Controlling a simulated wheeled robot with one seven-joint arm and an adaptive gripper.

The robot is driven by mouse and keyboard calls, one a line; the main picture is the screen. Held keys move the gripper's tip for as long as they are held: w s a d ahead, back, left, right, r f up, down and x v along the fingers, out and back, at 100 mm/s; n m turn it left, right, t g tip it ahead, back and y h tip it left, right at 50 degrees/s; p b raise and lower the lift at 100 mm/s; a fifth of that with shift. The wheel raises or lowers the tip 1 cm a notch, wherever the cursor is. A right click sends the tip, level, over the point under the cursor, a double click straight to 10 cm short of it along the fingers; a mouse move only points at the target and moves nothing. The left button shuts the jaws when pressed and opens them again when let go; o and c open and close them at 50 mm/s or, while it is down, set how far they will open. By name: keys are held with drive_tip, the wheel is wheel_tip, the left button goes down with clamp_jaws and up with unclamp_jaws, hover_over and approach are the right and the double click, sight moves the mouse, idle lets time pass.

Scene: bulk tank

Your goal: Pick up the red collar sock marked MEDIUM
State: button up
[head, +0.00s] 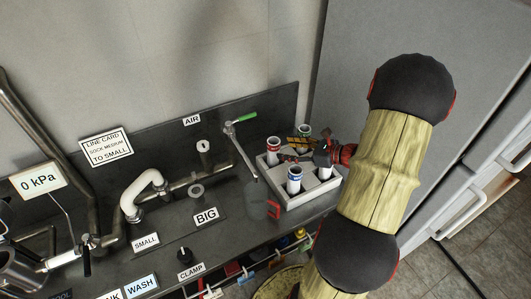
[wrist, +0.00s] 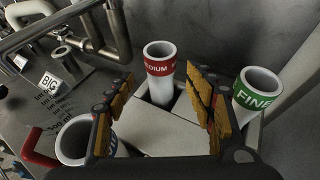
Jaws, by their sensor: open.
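The red collar sock marked MEDIUM is a white tube with a red band (wrist: 160,65). It stands upright in the back left part of the white tray (head: 318,190), and its red band also shows in the head view (head: 273,147). My gripper (wrist: 161,84) is open, with an orange-padded finger on each side of the picture and the sock seen in the gap between them. The sock appears ahead of the fingertips, and I see no contact. In the head view, my gripper (head: 297,144) is over the tray, to the right of the sock.
A green-collar sock marked FINE (wrist: 246,97) stands to the right. A blue-collar sock (head: 294,178) stands at the tray's front and shows at the wrist view's lower left (wrist: 84,140). A green-handled lever (head: 240,120) and pipework stand left of the tray. A wall rises behind.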

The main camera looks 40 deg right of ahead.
sight(278, 147)
drive_tip(key=b+x, duration=0.2)
drive_tip(key=x, duration=0.5)
drive_tip(key=shift+w+f+b, duration=0.15)
drive_tip(key=shift+w+b, duration=0.15)
drive_tip(key=shift+b, duration=0.05)
drive_tip(key=c, duration=0.3)
drive_tip(key=c, duration=1)
drive_tip(key=shift+o, duration=0.2)
